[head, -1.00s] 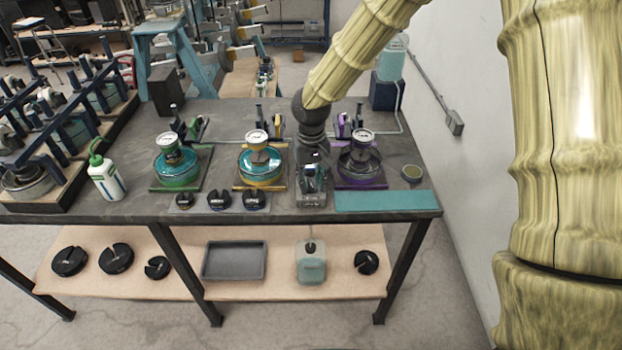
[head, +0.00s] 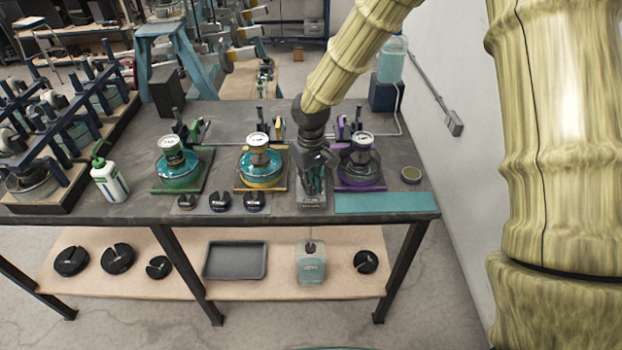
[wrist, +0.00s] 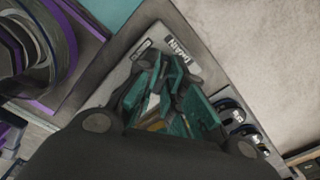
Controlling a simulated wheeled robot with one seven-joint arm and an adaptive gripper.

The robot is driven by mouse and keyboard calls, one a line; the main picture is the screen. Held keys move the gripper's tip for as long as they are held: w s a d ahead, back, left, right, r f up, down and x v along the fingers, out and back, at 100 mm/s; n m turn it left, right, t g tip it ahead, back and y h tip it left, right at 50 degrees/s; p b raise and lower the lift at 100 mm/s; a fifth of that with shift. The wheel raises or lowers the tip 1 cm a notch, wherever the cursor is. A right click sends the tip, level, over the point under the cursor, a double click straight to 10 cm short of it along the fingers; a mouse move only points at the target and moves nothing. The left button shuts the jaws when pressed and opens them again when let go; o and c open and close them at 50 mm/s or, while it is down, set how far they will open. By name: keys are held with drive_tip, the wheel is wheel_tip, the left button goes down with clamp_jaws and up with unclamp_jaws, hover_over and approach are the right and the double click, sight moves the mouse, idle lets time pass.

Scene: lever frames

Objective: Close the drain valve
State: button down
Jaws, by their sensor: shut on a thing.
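The drain valve's light grey base plate (head: 312,204) sits at the front of the bench, between the yellow and purple stations. In the wrist view the plate (wrist: 142,47) carries a label (wrist: 179,46) reading "DRAIN". My gripper (head: 314,188) points down over this plate. In the wrist view its dark fingers with teal parts (wrist: 163,84) are closed in over the plate. The gripper is shut on the valve's handle, which it mostly hides. A small brassy part (wrist: 155,124) shows between the fingers. The handle's exact angle cannot be told.
The purple station (head: 360,168) stands close on the right, the yellow station (head: 260,168) on the left. Several black slotted weights (head: 220,202) lie left of the plate. A teal mat (head: 381,203) lies to the right. A jug (head: 311,264) stands on the shelf below.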

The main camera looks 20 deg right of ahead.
drive_tip(key=n+p, duration=0.3)
drive_tip(key=n, duration=0.3)
drive_tip(key=shift+r+n, duration=0.15)
drive_tip(key=shift+n, duration=0.15)
drive_tip(key=n+p, duration=0.2)
drive_tip(key=n, duration=0.3)
drive_tip(key=shift+w+n, duration=0.1)
drive_tip(key=shift+n, duration=0.3)
drive_tip(key=c, duration=1.5)
unclamp_jaws()
wheel_tip(320, 180, up, 12)
drive_tip(key=shift+f, duration=0.15)
drive_tip(key=shift+d, duration=0.1)
